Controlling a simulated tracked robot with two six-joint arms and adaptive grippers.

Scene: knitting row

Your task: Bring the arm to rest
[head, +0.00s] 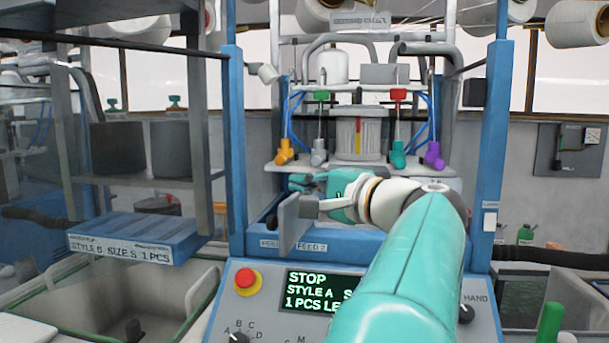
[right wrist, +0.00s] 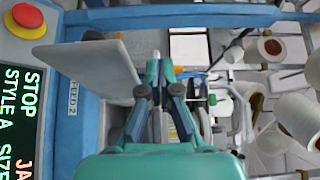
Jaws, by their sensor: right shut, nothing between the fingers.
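My right arm comes in from the bottom right of the head view, with its teal gripper (head: 300,183) reaching left in front of the blue-framed knitting machine (head: 237,150). The gripper is shut and empty. In the right wrist view its fingers (right wrist: 158,66) are together, with nothing between them. A grey upright plate (head: 290,222) stands just in front of and below the fingers in the head view; it also shows left of them in the right wrist view (right wrist: 100,70). I cannot tell whether they touch. My left gripper is not in view.
The control panel has a red stop button (head: 247,281) and a display (head: 318,291) reading STOP, STYLE A. A blue labelled tray (head: 135,236) and shelf posts are at left, above a grey bin (head: 130,300). Coloured valves (head: 285,150) and yarn cones (head: 578,22) are behind.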

